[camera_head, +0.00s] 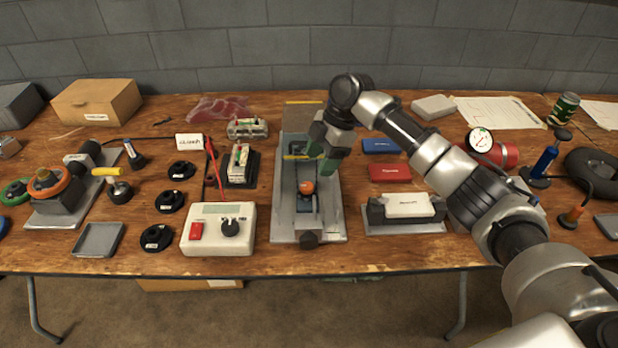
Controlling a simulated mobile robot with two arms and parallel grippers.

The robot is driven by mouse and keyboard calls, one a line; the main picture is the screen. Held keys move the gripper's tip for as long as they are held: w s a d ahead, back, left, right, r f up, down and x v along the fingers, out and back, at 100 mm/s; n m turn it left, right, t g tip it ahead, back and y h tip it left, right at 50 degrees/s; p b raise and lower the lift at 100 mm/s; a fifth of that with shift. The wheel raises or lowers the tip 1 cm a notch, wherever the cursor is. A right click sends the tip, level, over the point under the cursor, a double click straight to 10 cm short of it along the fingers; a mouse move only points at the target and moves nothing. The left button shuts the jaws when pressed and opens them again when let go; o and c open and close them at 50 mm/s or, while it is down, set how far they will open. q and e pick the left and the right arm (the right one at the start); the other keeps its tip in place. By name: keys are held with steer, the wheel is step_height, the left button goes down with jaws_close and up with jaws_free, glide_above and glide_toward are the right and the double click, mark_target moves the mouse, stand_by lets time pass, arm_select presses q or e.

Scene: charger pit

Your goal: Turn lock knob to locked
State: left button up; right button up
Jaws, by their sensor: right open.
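A grey open-topped metal channel (330,215) stands mid-table with its long side running front to back. Inside its front half is a small dark block topped by an orange knob (307,187). A black knob (309,240) sits at the channel's front end. I cannot tell which of these is the lock knob, and no lock marking is readable. My right gripper (322,152) is open above the channel's back half, behind the orange knob and apart from both knobs. It hides part of the channel. My left gripper is out of view.
A white box (218,240) with a red switch and black dial stands left of the channel. A white block in a black holder (408,207) stands right of it. Blue (380,146) and red (390,173) cases lie nearby. My right arm crosses the table's right side.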

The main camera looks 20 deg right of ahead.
mark_target(308, 185)
steer(key=x, duration=0.6)
steer(key=shift+a+f, duration=0.2)
steer(key=shift+f, duration=0.2)
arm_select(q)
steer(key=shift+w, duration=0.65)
arm_select(e)
steer(key=c, duration=0.9)
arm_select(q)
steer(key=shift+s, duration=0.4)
arm_select(e)
steer(key=shift+r, duration=0.1)
